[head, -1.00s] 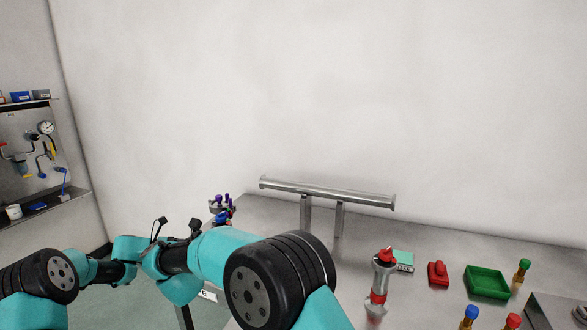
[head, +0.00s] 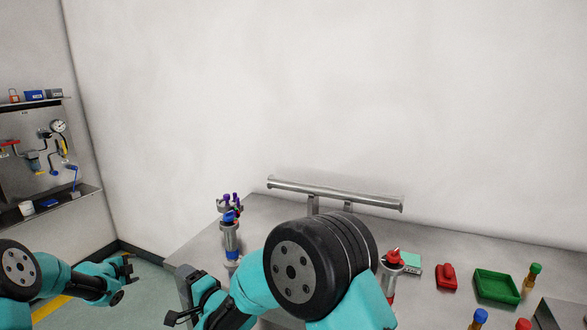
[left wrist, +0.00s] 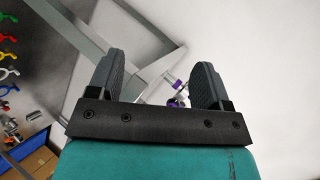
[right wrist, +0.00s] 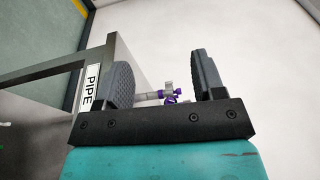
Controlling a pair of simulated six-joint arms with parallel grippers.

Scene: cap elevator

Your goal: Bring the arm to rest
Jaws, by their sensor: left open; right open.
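My left gripper (head: 127,270) is at the lower left of the head view, off the table's left edge. In the left wrist view its two fingers (left wrist: 158,82) stand wide apart with nothing between them held. My right gripper (head: 178,295) is low in the head view, by the table's left edge. In the right wrist view its fingers (right wrist: 163,80) are spread and empty. A metal fitting with purple and blue knobs (head: 229,228) stands upright at the table's left end, apart from both grippers; its purple parts also show between the fingers in the right wrist view (right wrist: 170,95).
The steel table (head: 437,249) carries a metal rail on posts (head: 335,194), a red-topped fitting (head: 392,262), a red block (head: 446,276), a green tray (head: 497,287) and a green-capped bottle (head: 531,279). A wall shelf (head: 85,195) is at far left.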

